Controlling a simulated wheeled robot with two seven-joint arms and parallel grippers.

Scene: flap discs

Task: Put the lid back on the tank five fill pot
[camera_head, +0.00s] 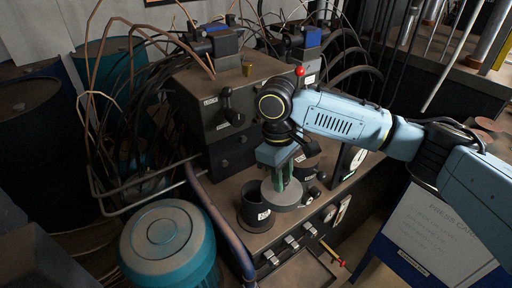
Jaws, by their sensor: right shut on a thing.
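My right gripper (281,181) points down over the bench and is shut on a round grey lid (283,197). The lid is held roughly flat, just right of an open dark pot (253,216) with a small white label. In the picture the lid overlaps the right side of that pot's rim; I cannot tell whether they touch. The label is too small to read, so I cannot confirm it is the tank five pot. A second dark labelled pot (306,168) stands behind and to the right, partly hidden by my gripper. My left gripper is not in view.
A dark control box (230,110) with levers, hoses and a red-knobbed stick stands behind. Small levers (290,242) line the bench front. A blue rail (219,222) runs along its left side. A teal drum (168,240) stands at front left, a sign board (430,235) at right.

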